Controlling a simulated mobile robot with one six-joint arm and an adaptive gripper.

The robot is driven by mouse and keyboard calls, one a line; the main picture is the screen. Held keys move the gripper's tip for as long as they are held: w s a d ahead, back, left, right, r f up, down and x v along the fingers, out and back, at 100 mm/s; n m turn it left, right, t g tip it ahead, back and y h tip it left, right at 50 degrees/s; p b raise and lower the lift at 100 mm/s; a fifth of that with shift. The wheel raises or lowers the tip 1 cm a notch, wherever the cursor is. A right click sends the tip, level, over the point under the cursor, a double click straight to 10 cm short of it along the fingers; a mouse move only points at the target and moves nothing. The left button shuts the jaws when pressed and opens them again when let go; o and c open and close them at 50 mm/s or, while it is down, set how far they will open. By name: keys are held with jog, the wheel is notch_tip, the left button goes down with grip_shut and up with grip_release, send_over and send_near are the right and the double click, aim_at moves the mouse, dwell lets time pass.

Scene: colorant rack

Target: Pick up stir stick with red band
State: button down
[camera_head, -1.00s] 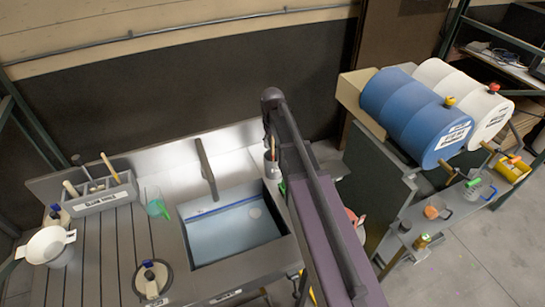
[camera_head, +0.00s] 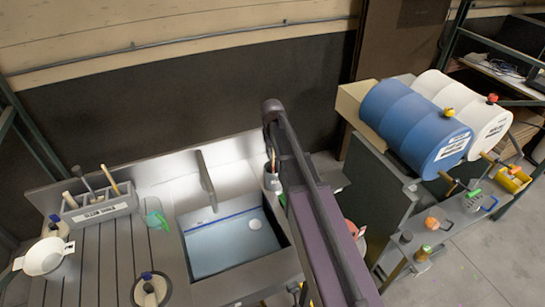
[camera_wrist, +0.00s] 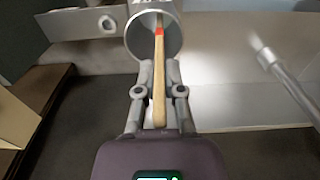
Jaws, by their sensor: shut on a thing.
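The wooden stir stick with the red band (camera_wrist: 158,105) stands between my two fingers in the wrist view. Its red band shows just inside the mouth of a grey metal cup (camera_wrist: 137,38). My gripper (camera_wrist: 159,72) is shut on the stick, one finger on each side, with the stick's far part still within the cup. In the head view the cup (camera_head: 271,181) is at the back right of the sink, and the stick (camera_head: 273,160) sticks up from it. My arm hides my gripper there.
The sink (camera_head: 230,240) with its tap (camera_head: 205,180) lies left of my arm. A grey holder (camera_head: 100,209) with other sticks, a white bowl (camera_head: 44,257) and a green-handled beaker (camera_head: 153,213) stand on the left. Blue (camera_head: 415,120) and white (camera_head: 465,100) drums are right.

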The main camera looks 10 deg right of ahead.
notch_tip(320, 180, up, 18)
jog(key=p, duration=1.7)
jog(key=shift+p, duration=0.35)
jog(key=shift+s+f, duration=0.1)
